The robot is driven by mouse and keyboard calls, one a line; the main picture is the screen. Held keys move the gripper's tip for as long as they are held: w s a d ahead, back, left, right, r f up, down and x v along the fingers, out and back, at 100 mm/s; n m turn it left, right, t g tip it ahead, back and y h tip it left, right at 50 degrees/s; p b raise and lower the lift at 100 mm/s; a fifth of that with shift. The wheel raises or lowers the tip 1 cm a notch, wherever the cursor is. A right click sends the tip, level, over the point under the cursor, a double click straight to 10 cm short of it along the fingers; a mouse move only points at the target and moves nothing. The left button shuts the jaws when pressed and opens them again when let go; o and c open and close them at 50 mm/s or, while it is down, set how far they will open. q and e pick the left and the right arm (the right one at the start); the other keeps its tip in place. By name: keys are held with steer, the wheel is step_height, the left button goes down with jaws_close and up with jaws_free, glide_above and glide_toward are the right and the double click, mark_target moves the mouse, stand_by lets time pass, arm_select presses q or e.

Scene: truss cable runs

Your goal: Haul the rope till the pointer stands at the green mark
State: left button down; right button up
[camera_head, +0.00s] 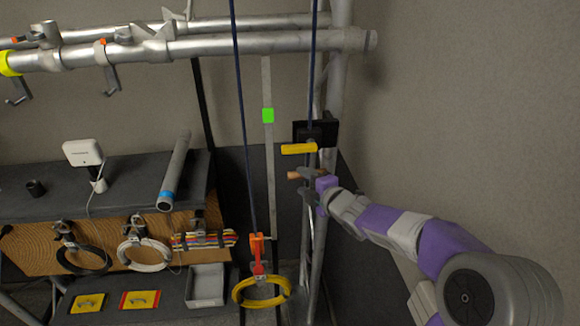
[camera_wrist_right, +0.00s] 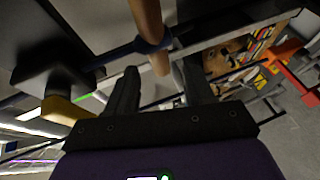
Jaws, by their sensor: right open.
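A dark blue rope (camera_head: 243,120) runs down on the left to an orange hook piece (camera_head: 258,250) carrying a yellow coil (camera_head: 262,290). The green mark (camera_head: 268,115) is on a grey upright strip (camera_head: 269,180), well above the orange piece. I cannot make out a separate pointer. The rope's other strand (camera_head: 312,70) runs down at right to a black block with a yellow lever (camera_head: 299,148). Below is a wooden handle (camera_head: 296,175), with blue rope around it in the wrist view (camera_wrist_right: 150,25). My left gripper is out of view.
Silver truss tubes (camera_head: 200,42) with hooks cross the top. A dark bench (camera_head: 120,175) at left holds a white device (camera_head: 84,153) and a grey tube (camera_head: 175,170). Coils hang on the bench front above a grey tray (camera_head: 205,286). An upright tube stands close beside my right gripper.

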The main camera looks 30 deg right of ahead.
mark_target(298, 177)
steer(key=shift+p+x, duration=0.5)
steer(key=shift+x, duration=2.8)
jaws_close()
